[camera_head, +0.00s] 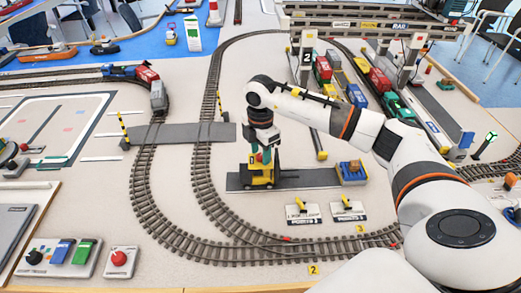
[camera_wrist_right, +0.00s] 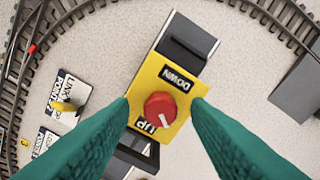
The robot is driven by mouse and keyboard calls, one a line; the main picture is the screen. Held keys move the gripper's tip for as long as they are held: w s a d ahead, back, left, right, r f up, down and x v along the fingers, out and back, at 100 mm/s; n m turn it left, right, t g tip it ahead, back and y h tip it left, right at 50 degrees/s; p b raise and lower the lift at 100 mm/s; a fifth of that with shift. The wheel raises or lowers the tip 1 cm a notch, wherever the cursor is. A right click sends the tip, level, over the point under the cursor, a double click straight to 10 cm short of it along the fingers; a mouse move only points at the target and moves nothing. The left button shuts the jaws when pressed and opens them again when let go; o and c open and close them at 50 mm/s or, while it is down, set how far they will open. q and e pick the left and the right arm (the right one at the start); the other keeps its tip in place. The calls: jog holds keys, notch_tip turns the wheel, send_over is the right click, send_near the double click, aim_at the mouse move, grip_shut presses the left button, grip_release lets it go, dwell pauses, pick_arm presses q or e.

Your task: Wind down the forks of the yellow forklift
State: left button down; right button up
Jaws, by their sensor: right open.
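The yellow forklift (camera_head: 259,178) stands on a grey strip (camera_head: 310,180) in the head view. In the wrist view its yellow top panel (camera_wrist_right: 178,78) carries a red round knob (camera_wrist_right: 161,108) and black labels reading DOWN and UP. The knob's white mark is on its side towards the UP label. My right gripper (camera_wrist_right: 161,104) is open, with its green fingers on either side of the knob and a gap to it. In the head view the right gripper (camera_head: 262,156) is directly above the forklift. The forks cannot be made out clearly. My left gripper is not in view.
A blue stand with an orange-brown load (camera_head: 352,172) is at the strip's right end. Curved railway track (camera_head: 205,185) passes left of the forklift. Small point-control signs (camera_head: 302,213) lie in front. A control box with blue and green parts (camera_head: 60,255) is at front left.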

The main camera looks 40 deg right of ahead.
jog(key=shift+f, duration=0.2)
jog(key=shift+c, duration=0.2)
grip_shut()
